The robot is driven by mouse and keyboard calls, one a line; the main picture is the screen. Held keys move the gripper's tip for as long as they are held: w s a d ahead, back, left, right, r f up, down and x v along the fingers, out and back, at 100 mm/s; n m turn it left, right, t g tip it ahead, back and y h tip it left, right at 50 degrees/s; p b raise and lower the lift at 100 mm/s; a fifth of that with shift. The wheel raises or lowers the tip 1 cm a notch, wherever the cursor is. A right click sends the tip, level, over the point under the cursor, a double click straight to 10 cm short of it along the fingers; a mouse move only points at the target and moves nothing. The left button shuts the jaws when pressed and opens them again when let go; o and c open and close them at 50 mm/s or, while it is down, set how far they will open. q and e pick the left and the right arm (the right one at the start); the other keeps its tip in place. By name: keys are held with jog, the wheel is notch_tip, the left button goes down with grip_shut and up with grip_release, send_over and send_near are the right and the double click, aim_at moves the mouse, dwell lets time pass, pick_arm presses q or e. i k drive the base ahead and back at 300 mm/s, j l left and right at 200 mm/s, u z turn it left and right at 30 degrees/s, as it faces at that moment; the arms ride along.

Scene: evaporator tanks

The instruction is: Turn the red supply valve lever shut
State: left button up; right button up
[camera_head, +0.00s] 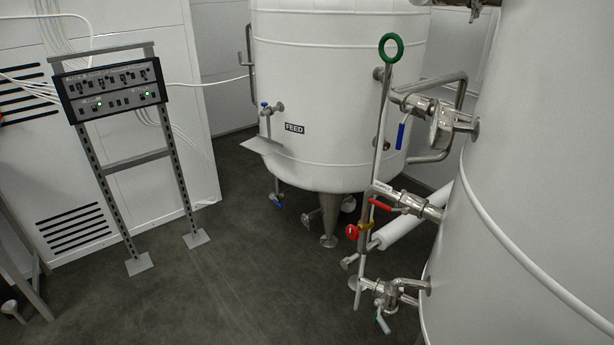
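The red supply valve lever (381,204) sits on a steel valve (409,202) on the side of the large white tank at the right. The lever lies nearly in line with the pipe, pointing left and slightly up. A small white label (382,188) is just above it; its text is too small to read for certain. A round red knob (352,231) sits just below and left of the lever on a separate fitting. Neither of my grippers is in view.
A white tank labelled FEED (335,150) stands behind. A vertical pipe with a green ring (391,48) passes close left of the lever. A blue-handled valve (400,136) is above, another valve (387,292) below. A control panel stand (112,88) is left; open floor (235,270) lies between.

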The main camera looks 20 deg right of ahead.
aim_at(404, 211)
jog(key=i+j+u, duration=0.15)
jog(key=i, duration=1.25)
jog(key=i+z, duration=0.2)
jog(key=z, duration=0.2)
jog(key=i+z, duration=0.2)
jog(key=z, duration=0.2)
jog(key=i+j+z, duration=0.2)
jog(key=z, duration=0.15)
jog(key=i+j+z, duration=0.15)
jog(key=z, duration=0.25)
